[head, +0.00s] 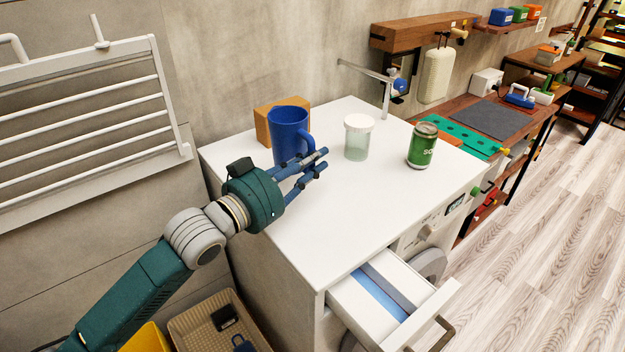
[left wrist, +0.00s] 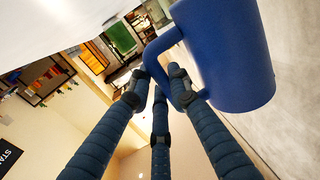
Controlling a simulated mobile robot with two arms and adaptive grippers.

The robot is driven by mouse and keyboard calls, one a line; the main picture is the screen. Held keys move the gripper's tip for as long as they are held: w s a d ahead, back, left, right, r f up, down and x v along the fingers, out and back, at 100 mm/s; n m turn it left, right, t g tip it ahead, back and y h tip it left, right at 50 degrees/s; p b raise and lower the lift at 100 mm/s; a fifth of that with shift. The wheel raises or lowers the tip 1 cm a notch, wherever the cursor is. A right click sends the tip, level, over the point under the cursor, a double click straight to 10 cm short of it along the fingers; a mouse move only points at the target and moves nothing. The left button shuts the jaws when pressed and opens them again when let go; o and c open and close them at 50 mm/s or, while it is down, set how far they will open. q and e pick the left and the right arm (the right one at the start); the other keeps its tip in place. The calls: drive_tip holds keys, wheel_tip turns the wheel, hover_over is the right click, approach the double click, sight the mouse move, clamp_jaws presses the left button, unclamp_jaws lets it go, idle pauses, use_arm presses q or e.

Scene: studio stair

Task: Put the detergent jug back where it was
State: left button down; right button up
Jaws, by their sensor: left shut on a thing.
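The blue detergent jug (head: 288,130) stands upright, or nearly so, at the back left of the white washing machine's top (head: 345,200). My left gripper (head: 314,163) is in front of the jug and hides its lower part, so I cannot tell whether its base touches the top. In the left wrist view, the jug (left wrist: 232,60) is at the right with its loop handle toward me. The fingers (left wrist: 158,88) are shut on the handle. My right gripper is in neither view.
An orange-brown box (head: 264,124) stands behind the jug. A lidded clear jar (head: 357,140) and a green can (head: 422,146) stand to the right. The drawer (head: 370,295) below is open. The front middle of the top is clear. A drying rack (head: 85,110) hangs left.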

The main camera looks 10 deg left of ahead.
use_arm(q)
drive_tip(key=shift+f, duration=0.5)
wheel_tip(320, 180, down, 4)
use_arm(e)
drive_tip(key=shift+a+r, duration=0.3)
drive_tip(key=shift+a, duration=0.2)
use_arm(q)
drive_tip(key=shift+f, duration=0.1)
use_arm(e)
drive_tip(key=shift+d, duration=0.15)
use_arm(q)
drive_tip(key=shift+f, duration=0.15)
drive_tip(key=c, duration=1.6)
unclamp_jaws()
drive_tip(key=shift+s, duration=0.1)
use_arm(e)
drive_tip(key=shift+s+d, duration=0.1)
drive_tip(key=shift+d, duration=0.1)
